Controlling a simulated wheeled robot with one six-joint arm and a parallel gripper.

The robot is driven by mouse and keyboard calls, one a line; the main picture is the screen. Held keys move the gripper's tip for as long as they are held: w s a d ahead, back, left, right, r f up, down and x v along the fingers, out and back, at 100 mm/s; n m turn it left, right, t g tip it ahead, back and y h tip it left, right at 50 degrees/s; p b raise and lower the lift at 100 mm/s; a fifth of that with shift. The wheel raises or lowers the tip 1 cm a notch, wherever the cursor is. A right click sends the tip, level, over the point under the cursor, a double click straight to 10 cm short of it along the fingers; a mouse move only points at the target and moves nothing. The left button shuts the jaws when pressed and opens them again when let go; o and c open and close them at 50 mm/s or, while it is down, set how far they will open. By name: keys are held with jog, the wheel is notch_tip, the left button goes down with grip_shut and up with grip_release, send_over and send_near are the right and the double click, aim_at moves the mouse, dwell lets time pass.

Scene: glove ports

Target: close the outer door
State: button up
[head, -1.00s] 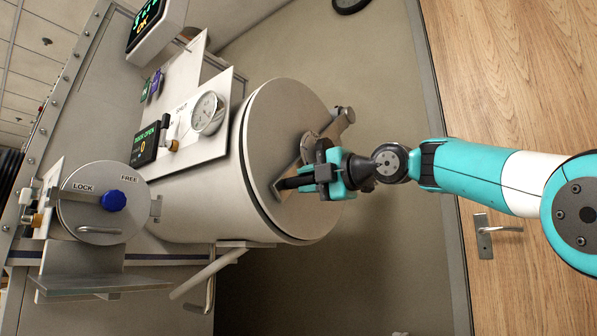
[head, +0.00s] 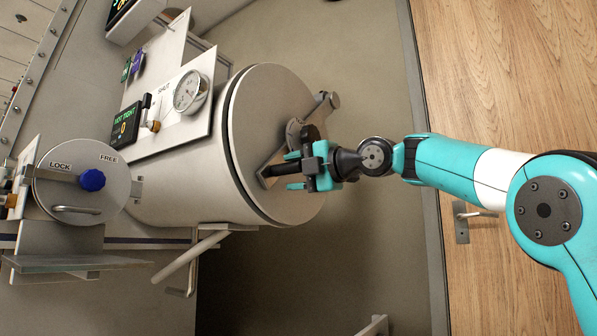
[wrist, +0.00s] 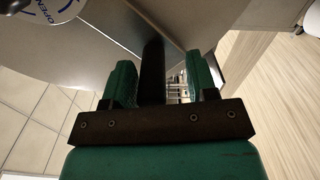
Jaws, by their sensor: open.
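The outer door (head: 262,108) is the large round grey disc at the end of the wide cylinder (head: 185,180). It sits against the cylinder's rim with a thin dark seam along its edge. A bar handle (head: 324,108) crosses its face, with a dark grip at its lower end. My gripper (head: 289,170) is at that grip, its teal fingers open on either side of it. In the wrist view my gripper (wrist: 161,68) shows both green fingers apart, with the dark grip (wrist: 153,72) between them. Whether the fingers touch it I cannot tell.
A small display (head: 126,125) reads what looks like "NOT TIGHT", beside a round gauge (head: 189,92). A smaller round door (head: 75,205) with a blue knob (head: 92,180) and LOCK and FREE marks is at left. A shelf (head: 80,263) juts out below it.

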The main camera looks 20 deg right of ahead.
jog(key=v, duration=1.7)
jog(key=shift+s+d+p, duration=0.15)
jog(key=shift+p, duration=0.15)
jog(key=s+a+f+m+g+h+p, duration=0.15)
jog(key=a+f+m+g, duration=0.25)
jog(key=a+f+m, duration=0.45)
jog(key=s+a+f+m+g+h+p, duration=0.1)
jog(key=a+f+m+g+p, duration=0.25)
jog(key=f, duration=0.85)
jog(key=s+a+f+m+g+h, duration=0.2)
jog(key=s+f+m+g, duration=0.2)
jog(key=s+f, duration=0.55)
jog(key=s+a+f+m+g+h, duration=0.2)
jog(key=s+f+m+g, duration=0.15)
jog(key=s+f, duration=0.55)
notch_tip(320, 180, up, 39)
jog(key=p, duration=3.8)
jog(key=shift+r+m, duration=0.25)
jog(key=shift+m, duration=0.1)
jog(key=shift+s+d, duration=0.1)
jog(key=shift+c, duration=0.5)
